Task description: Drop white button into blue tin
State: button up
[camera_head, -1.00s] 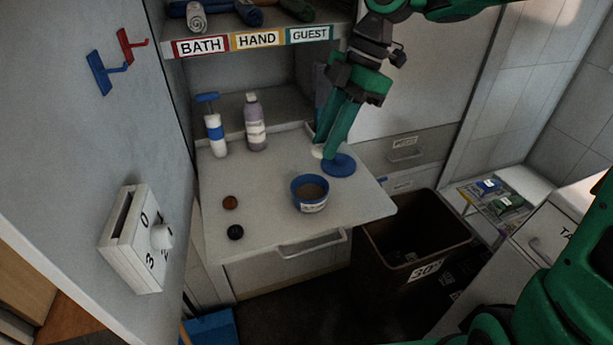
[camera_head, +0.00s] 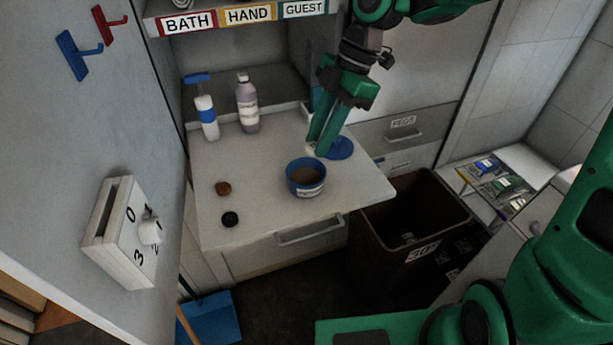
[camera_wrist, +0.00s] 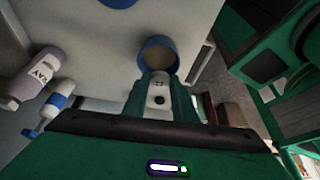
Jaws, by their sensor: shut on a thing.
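My gripper (camera_head: 319,152) is shut on the white button (camera_wrist: 153,92), which shows pale between the fingertips in the wrist view. In the head view the button (camera_head: 311,149) is mostly hidden by the fingers. The open blue tin (camera_head: 305,177) stands upright on the pale shelf, in front of and slightly left of my fingertips. Its inside looks brownish, with no button visible in it. In the wrist view the tin (camera_wrist: 143,47) lies just beyond the fingertips. The round blue lid (camera_head: 343,148) lies flat behind and right of the tin, partly behind the fingers.
A brown button (camera_head: 223,188) and a black button (camera_head: 230,219) lie left of the tin. A pump bottle (camera_head: 207,118) and a purple bottle (camera_head: 247,103) stand at the back left. A dark bin (camera_head: 410,215) stands below the right edge. The shelf's front middle is clear.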

jog(key=shift+f, duration=0.1)
jog(key=o, duration=1.1)
jog(key=v, duration=1)
jog(key=shift+d+r, duration=0.15)
jog(key=shift+r, duration=0.2)
